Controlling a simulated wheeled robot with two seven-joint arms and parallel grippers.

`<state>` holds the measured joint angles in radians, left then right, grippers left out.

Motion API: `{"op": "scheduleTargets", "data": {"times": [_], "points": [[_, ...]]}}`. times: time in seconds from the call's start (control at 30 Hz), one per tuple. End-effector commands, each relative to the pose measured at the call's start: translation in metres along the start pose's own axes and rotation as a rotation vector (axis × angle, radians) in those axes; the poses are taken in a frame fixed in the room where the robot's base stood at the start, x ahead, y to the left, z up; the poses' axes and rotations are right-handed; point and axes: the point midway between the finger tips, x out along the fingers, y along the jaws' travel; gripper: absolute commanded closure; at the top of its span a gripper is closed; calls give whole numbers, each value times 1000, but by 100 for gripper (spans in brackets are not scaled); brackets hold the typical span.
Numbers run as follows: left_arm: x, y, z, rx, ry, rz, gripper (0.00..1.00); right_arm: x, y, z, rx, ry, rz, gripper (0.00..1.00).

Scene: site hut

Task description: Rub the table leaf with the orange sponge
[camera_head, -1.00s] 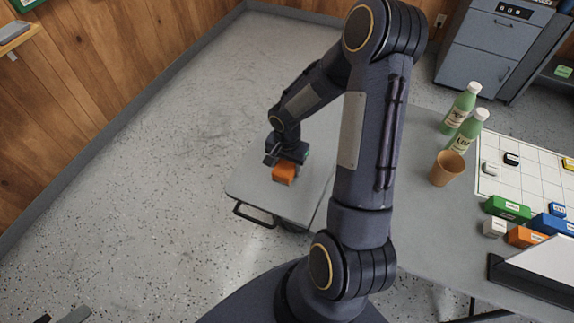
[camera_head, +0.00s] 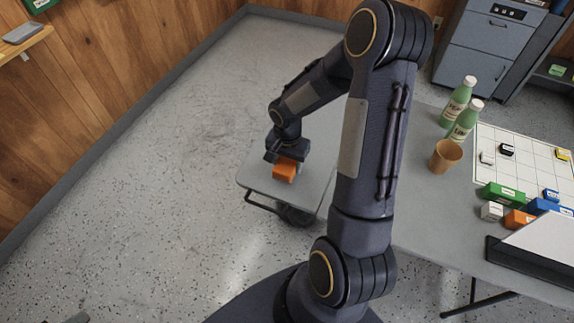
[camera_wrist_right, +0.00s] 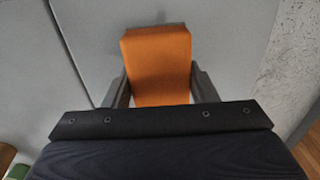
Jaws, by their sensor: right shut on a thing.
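The orange sponge (camera_head: 285,170) is held by my right gripper (camera_head: 285,158) on or just above the grey table leaf (camera_head: 318,182). In the right wrist view the sponge (camera_wrist_right: 158,65) sits between the two fingers of the gripper (camera_wrist_right: 160,88), which are shut on its sides. The grey leaf surface (camera_wrist_right: 235,45) fills most of the background there. I cannot tell whether the sponge's underside touches the leaf. My right arm hides part of the leaf in the head view. My left gripper does not show clearly in any view.
The grey main table (camera_head: 420,215) joins the leaf on the right. It bears two green bottles (camera_head: 458,103), a brown cup (camera_head: 445,156), a white grid board (camera_head: 520,150) and several coloured blocks (camera_head: 503,194). Open floor (camera_head: 150,200) lies left of the leaf.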

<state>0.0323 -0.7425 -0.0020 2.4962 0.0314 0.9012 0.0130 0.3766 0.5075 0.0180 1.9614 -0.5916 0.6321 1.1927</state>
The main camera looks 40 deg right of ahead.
Motion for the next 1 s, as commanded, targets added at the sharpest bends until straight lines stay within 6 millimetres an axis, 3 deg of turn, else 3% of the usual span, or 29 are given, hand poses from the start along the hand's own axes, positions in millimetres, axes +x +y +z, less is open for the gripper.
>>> {"op": "scheduleTargets", "data": {"times": [0.43,1.0], "points": [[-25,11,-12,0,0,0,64,-43,-1,-7,-3,1,-2,69],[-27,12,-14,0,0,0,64,-48,-1,-9,-5,1,-1,69]]}}
